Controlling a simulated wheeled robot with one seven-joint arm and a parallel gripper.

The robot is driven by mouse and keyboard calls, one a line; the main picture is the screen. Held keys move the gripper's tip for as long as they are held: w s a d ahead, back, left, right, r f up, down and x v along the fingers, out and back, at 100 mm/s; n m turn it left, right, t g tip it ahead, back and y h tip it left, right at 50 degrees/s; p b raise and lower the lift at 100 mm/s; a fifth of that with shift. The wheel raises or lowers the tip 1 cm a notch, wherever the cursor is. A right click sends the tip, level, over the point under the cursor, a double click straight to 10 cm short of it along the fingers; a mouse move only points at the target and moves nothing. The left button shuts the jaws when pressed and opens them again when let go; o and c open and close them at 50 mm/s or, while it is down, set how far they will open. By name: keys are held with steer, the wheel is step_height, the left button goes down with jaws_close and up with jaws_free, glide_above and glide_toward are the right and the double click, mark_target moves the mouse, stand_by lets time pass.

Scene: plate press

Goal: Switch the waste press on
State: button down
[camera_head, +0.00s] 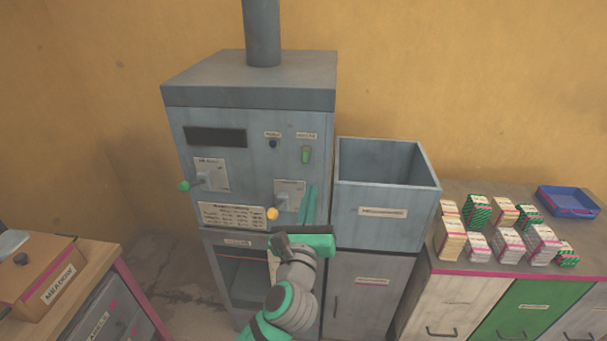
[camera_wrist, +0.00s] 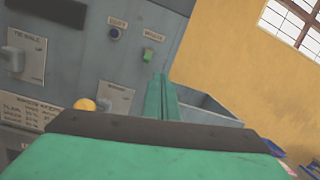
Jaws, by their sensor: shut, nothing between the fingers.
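The waste press is a tall grey cabinet (camera_head: 235,140) with a pipe on top. Its front panel has a green-tipped lever (camera_head: 184,186) at left, a yellow-tipped lever (camera_head: 272,213) at lower middle, a dark round knob (camera_head: 273,144) and a green switch (camera_head: 306,155) at upper right. The wrist view also shows the green switch (camera_wrist: 148,55), the dark knob (camera_wrist: 115,33) and the yellow tip (camera_wrist: 85,104). My gripper (camera_head: 309,190) is shut and empty, its green fingers pointing up at the panel just below the green switch. In the wrist view the fingertips (camera_wrist: 159,78) appear just below the switch; contact cannot be told.
An open grey bin (camera_head: 430,190) adjoins the press on the right. A counter (camera_head: 480,272) beyond it holds several banded stacks and a blue tray (camera_head: 569,203). A wooden desk with a cardboard box (camera_head: 40,269) stands at lower left.

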mark_target(305, 158)
steer(key=a+f+m, duration=0.1)
steer(key=a+m, duration=0.1)
steer(key=shift+w+a+f+g+y, duration=0.2)
steer(key=shift+a+f+g+y, duration=0.1)
steer(key=shift+a+f, duration=0.1)
steer(key=w, duration=0.6)
steer(key=w+d+r, duration=0.1)
steer(key=w, duration=0.3)
steer(key=shift+d, duration=0.1)
steer(key=shift+d+r, duration=0.1)
steer(key=shift+d, duration=0.05)
stand_by(0.3)
